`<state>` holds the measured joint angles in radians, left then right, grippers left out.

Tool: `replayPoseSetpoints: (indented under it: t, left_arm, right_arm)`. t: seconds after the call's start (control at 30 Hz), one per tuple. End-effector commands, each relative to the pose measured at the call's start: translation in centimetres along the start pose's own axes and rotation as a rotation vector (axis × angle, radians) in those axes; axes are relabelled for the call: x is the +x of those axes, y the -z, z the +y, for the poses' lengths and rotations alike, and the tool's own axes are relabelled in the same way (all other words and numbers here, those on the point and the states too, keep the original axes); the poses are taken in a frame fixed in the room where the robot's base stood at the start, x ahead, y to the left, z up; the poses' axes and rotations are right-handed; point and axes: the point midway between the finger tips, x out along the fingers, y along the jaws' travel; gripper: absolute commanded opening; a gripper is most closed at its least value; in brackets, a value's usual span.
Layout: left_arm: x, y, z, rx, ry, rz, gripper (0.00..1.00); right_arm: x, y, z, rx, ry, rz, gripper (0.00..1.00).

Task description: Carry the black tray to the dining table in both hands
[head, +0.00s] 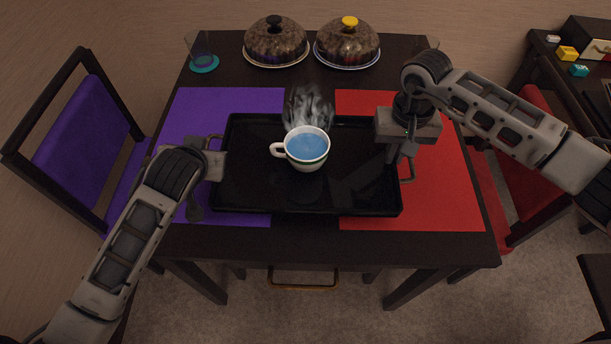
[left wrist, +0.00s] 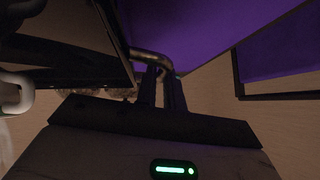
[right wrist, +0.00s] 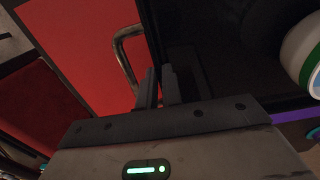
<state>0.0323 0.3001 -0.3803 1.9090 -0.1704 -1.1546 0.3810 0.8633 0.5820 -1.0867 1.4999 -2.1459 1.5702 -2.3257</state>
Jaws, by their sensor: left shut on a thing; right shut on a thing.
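The black tray (head: 255,190) is over the dining table (head: 320,242), across the purple and red placemats. I cannot tell whether it rests on them or hangs just above. A white cup (head: 306,150) with blue liquid and steam stands upright on the tray. My left gripper (head: 215,155) is shut on the tray at its left side, by the metal handle (left wrist: 150,57). My right gripper (head: 400,158) is shut on the tray at its right side, by the other handle (right wrist: 126,50). The arms hide parts of both handles.
Two covered cake plates (head: 275,42) (head: 347,44) and a glass on a teal base (head: 203,62) stand at the table's back. A purple chair (head: 75,140) is left, a red chair (head: 525,180) right. A dark side table with small items (head: 567,53) is far right.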

Motion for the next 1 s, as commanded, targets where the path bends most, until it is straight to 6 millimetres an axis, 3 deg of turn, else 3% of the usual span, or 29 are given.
replayPoseSetpoints:
  t: [0.37,1.0]
  left_arm:
    - [0.7,-0.5,0.1,0.000,0.002,0.003,0.00]
    - [3.8,-3.7,1.0,0.000,0.002,0.003,0.00]
  right_arm:
    - [0.9,0.1,0.0,0.001,0.000,0.003,0.00]
    - [5.4,0.1,0.0,0.001,0.000,0.003,0.00]
